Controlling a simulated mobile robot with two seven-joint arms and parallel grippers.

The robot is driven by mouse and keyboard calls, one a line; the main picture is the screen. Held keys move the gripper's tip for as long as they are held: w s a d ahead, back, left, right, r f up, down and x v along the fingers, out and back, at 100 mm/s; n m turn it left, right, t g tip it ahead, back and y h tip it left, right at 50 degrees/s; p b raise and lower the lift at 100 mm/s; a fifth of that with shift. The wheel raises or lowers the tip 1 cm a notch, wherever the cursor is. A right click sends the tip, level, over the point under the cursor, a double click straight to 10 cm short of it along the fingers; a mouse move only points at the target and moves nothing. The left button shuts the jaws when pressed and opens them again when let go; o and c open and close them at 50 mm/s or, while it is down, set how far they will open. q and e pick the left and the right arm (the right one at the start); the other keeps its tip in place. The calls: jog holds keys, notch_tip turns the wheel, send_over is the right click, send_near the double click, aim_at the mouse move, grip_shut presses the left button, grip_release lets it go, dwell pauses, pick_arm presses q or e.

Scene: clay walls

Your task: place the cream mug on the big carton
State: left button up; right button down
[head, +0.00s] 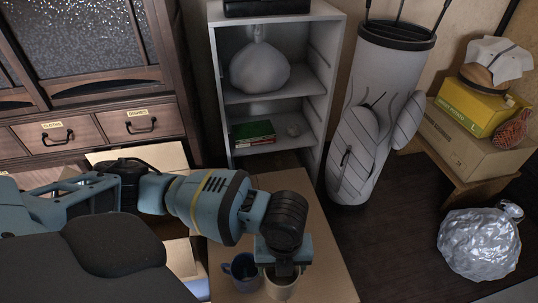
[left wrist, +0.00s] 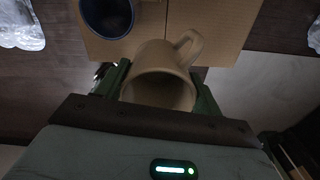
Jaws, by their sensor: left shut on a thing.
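The cream mug (head: 280,288) is at the bottom centre of the head view, over a brown cardboard surface (head: 322,245). In the left wrist view the mug (left wrist: 163,58) sits between my green fingers, its handle towards the upper right. My left gripper (head: 283,268) is shut on it from above. I cannot tell whether the mug touches the cardboard. A brown carton (head: 462,150) stands on a wooden table at the right. A blue mug (head: 240,272) is just left of the cream mug; it also shows in the left wrist view (left wrist: 108,14). My right gripper is not in view.
A yellow box (head: 470,108) with a white cap and a red patterned item nearby rests on the right carton. A grey shelf (head: 270,95) and a golf bag (head: 375,110) stand behind. A foil ball (head: 479,243) lies at the right. Dark floor between is clear.

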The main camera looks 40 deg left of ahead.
aim_at(276, 291)
pick_arm(q)
jog(key=f+m, duration=0.1)
jog(key=m, duration=0.1)
jog(key=s+f+m, duration=0.1)
jog(key=m, duration=0.1)
jog(key=s+f+m, duration=0.1)
jog(key=m, duration=0.1)
jog(key=shift+d+f+m+p, duration=0.1)
jog(key=shift+d+m+p, duration=0.2)
jog(key=shift+d+p, duration=0.1)
jog(key=m, duration=0.1)
jog(key=s+f+m, duration=0.1)
jog(key=m, duration=0.1)
jog(key=f+m, duration=0.1)
jog(key=m, duration=0.1)
jog(key=shift+s+d+f+p, duration=0.15)
jog(key=shift+s+d+p, duration=0.05)
jog(key=shift+s+p, duration=0.1)
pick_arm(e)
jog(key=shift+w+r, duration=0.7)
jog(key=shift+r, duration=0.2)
pick_arm(q)
jog(key=shift+w, duration=0.1)
